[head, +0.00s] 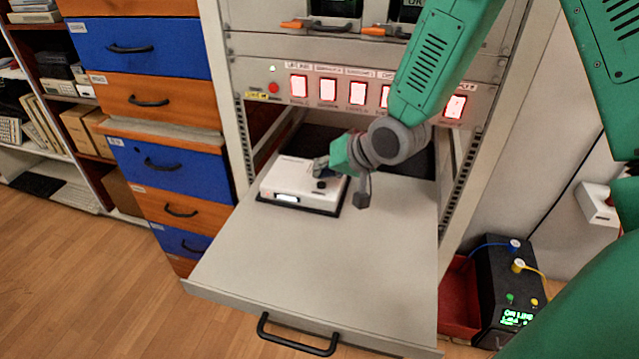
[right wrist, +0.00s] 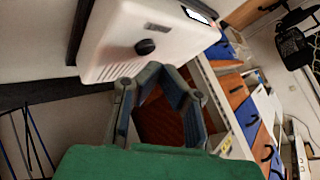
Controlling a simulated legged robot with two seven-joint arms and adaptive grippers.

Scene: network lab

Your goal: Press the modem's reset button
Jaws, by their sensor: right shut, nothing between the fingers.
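The modem (head: 290,179) is a white box with a small lit display on its front. It lies on a dark base on the pulled-out grey shelf (head: 300,262). A round black button (head: 321,185) shows on its top near the right end; it also shows in the right wrist view (right wrist: 145,47) on the modem's white face. My right gripper (head: 320,168) is shut and empty, at the modem's back right close to the button. In the right wrist view its fingertips (right wrist: 163,72) are beside the modem's edge, off the button. I cannot tell whether they touch the casing. My left gripper is not in view.
A rack panel (head: 345,88) with several red-lit switches stands above the shelf. Rack posts flank the opening. Blue and orange drawers (head: 160,165) stand at left. A black device (head: 508,290) with cables is at lower right. The shelf's front is clear.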

